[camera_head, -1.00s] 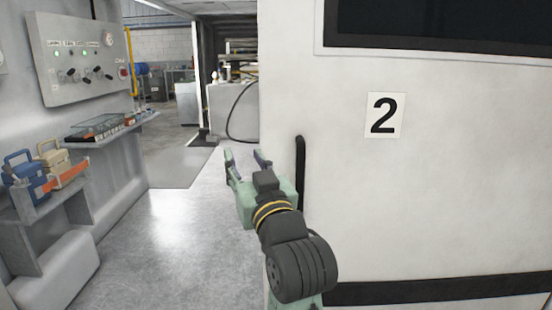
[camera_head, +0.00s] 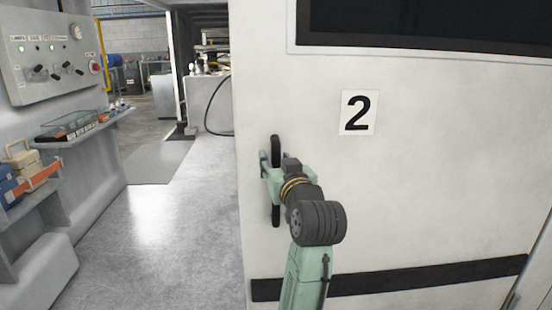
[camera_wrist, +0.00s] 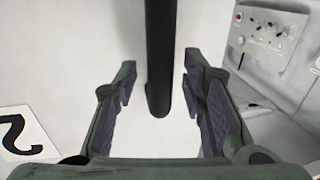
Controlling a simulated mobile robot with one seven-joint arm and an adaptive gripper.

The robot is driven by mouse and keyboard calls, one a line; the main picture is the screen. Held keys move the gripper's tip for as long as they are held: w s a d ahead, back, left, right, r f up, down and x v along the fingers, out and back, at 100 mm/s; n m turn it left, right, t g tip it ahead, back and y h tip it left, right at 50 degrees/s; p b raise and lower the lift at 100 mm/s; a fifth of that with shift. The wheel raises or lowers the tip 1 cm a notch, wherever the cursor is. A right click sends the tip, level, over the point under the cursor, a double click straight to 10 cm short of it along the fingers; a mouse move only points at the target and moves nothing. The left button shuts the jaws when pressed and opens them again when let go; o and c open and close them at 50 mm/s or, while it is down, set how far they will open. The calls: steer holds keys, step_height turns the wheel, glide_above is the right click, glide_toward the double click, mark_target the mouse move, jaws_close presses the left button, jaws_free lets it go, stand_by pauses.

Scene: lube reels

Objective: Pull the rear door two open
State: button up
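The rear door two (camera_head: 420,190) is a large white panel with a "2" label (camera_head: 358,112), a dark window and a black stripe. Its black vertical bar handle (camera_head: 275,150) is near the door's left edge. My gripper (camera_head: 266,172) is at the handle in the head view and hides its middle part. In the wrist view the handle (camera_wrist: 160,60) runs down between the two spread fingers of my gripper (camera_wrist: 161,100), with gaps on both sides. The label also shows at the lower left of the wrist view (camera_wrist: 22,132).
A control panel (camera_head: 50,55) with knobs is on the left wall, above a shelf (camera_head: 85,125) and toolboxes (camera_head: 25,165). Bare floor (camera_head: 170,235) lies between that wall and the door. A walkway opens at the back.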

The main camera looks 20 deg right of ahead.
steer(key=shift+w, duration=0.25)
steer(key=shift+c, duration=0.6)
jaws_close()
